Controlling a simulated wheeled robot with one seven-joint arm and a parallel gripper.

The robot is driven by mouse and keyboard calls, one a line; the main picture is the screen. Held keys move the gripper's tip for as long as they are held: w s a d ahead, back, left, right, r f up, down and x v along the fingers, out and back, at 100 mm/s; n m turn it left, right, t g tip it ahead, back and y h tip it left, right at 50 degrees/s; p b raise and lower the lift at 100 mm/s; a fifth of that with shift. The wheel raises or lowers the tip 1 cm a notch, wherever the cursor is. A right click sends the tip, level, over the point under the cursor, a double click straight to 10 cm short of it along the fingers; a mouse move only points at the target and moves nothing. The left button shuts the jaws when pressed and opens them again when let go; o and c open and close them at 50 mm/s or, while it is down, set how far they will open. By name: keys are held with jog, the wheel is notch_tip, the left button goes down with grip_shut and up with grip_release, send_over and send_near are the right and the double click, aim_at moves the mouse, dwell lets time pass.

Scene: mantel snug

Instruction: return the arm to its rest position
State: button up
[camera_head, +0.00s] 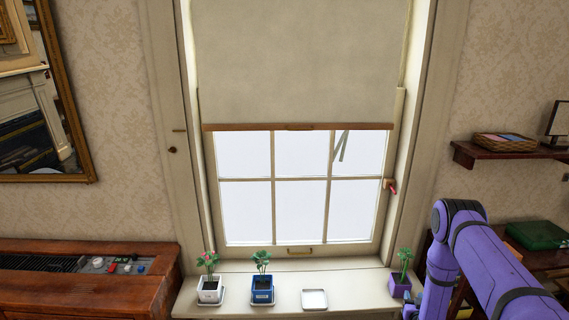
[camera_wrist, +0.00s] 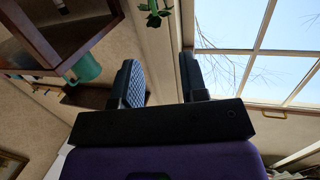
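My purple arm (camera_head: 482,258) enters the head view at the lower right, bent at an elbow, with its lower part running down past the right end of the window sill. My gripper is out of the head view, below the bottom edge. In the wrist view my gripper (camera_wrist: 160,64) has its two dark fingers apart, with nothing between them. Green leaves (camera_wrist: 154,13) show beyond the fingertips, apart from them.
The window sill (camera_head: 350,285) bears a white pot (camera_head: 209,296), a blue pot (camera_head: 262,297), an empty white saucer (camera_head: 314,299) and a purple pot (camera_head: 399,288) close to my arm. A wall shelf (camera_head: 490,155) hangs at right. A teal mug (camera_wrist: 85,68) shows in the wrist view.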

jog(key=w+a+r+g+y, duration=0.1)
jog(key=w+r, duration=0.3)
jog(key=r, duration=0.8)
jog(key=w+a+r+g, duration=0.15)
jog(key=w+r, duration=0.35)
jog(key=r, duration=0.7)
jog(key=s+a+r+n+g+y, duration=0.1)
jog(key=s+a+r, duration=0.25)
jog(key=r, duration=0.75)
jog(key=s+a+r+g, duration=0.2)
jog(key=s+r, duration=0.2)
jog(key=r, duration=0.6)
jog(key=s+a+r+g+y, duration=0.1)
jog(key=s+a+r, duration=0.2)
jog(key=s+r, duration=0.5)
jog(key=s+a+r+g, duration=0.2)
jog(key=s+r, duration=0.4)
jog(key=s, duration=0.4)
jog(key=s+a+r+g, duration=0.1)
jog(key=s, duration=1.1)
jog(key=s+a+r+n+g, duration=0.1)
jog(key=s+a, duration=0.1)
jog(key=s, duration=0.9)
jog(key=shift+s+r+n+g+y, duration=0.15)
jog(key=shift+s+n+g+y, duration=0.15)
jog(key=shift+s+g+y, duration=0.1)
